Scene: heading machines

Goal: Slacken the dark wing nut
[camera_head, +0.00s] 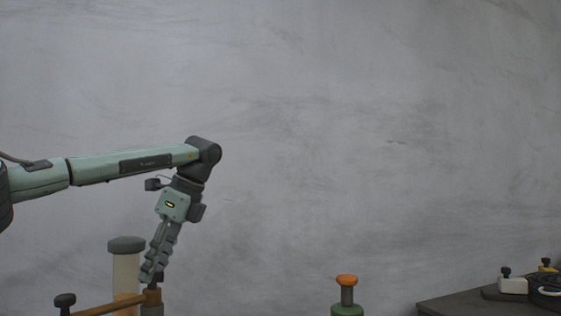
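My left gripper (153,277) hangs from the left arm, fingers pointing down, at the lower left. Its fingers are seen nearly side-on and overlap, so I cannot tell whether they are open or shut. Their tips are just above or at the right end of a brown bar (103,307). A dark knob-like top (65,300) stands at the bar's left end. I cannot tell whether this is the dark wing nut; no wing shape is clear. A dark part near the fingertips is mostly hidden. My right gripper is out of view.
A pale cylinder with a dark cap (126,268) stands behind the bar. An orange-topped post (346,291) on a green base is at bottom centre. A dark bench (455,303) at lower right bears a white block (512,286). Open space lies between post and gripper.

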